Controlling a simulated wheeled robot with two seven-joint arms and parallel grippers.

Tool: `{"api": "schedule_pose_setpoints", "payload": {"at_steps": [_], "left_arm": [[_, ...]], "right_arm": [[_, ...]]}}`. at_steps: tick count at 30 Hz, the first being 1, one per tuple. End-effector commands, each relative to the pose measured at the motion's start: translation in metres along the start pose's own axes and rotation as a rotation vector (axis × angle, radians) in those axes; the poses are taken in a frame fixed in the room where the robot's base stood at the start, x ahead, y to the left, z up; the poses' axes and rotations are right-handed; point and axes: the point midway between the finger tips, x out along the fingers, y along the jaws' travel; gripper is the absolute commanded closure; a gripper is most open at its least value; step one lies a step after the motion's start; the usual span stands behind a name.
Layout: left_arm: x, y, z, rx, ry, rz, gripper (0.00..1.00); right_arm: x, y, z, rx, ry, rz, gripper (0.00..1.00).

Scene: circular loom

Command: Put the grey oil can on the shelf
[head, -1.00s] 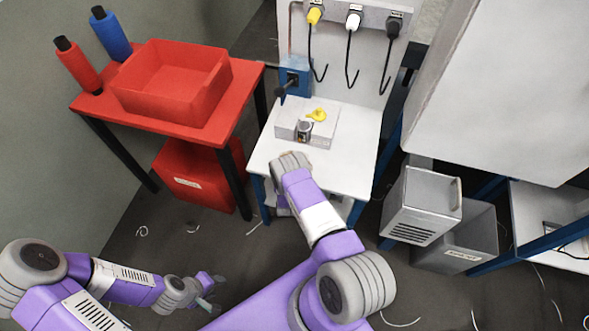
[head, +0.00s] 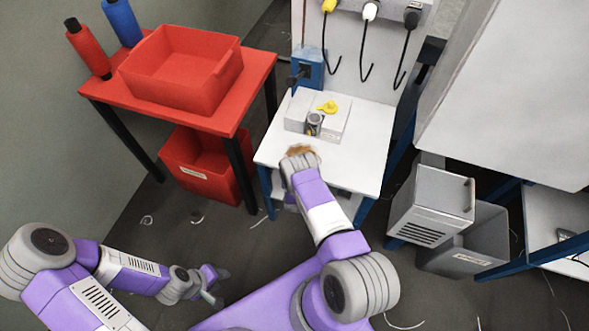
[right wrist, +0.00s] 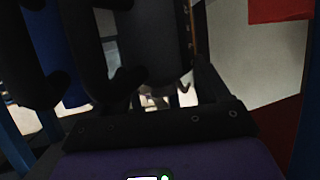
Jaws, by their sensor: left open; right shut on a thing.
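My right arm reaches to the front of the white table in the head view, and its hand is hidden below the tabletop behind my wrist. In the dark right wrist view, my right gripper (right wrist: 98,85) is shut on a dark grey rounded body (right wrist: 157,40), which looks like the grey oil can; its outline is unclear. The shelf appears to be the level under the white tabletop (head: 370,140), mostly hidden in the head view. My left gripper (head: 212,287) is open and empty, low over the floor at the left.
A pale block (head: 332,128) on the tabletop carries a small grey cylinder (head: 314,122) and a yellow item (head: 327,107). A red table with a red bin (head: 180,70) stands left. Cables hang behind.

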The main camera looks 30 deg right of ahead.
Motion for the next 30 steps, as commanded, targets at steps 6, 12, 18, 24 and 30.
{"api": "schedule_pose_setpoints", "payload": {"at_steps": [6,12,18,24,30], "left_arm": [[0.000,0.000,0.000,0.000,0.000,0.000,0.57],[0.000,0.000,0.000,0.000,0.000,0.000,0.57],[0.000,0.000,0.000,0.000,0.000,0.000,0.57],[0.000,0.000,0.000,0.000,0.000,0.000,0.57],[-0.010,0.004,0.000,0.000,0.000,0.000,0.57]], "right_arm": [[0.002,0.000,0.002,0.000,0.003,0.000,0.70],[0.004,0.000,0.007,0.000,0.003,0.000,0.70],[0.004,0.000,0.008,0.000,0.002,0.000,0.01],[0.003,0.000,0.009,0.000,-0.002,0.000,0.00],[-0.013,0.000,0.007,-0.002,-0.004,0.000,0.00]]}}
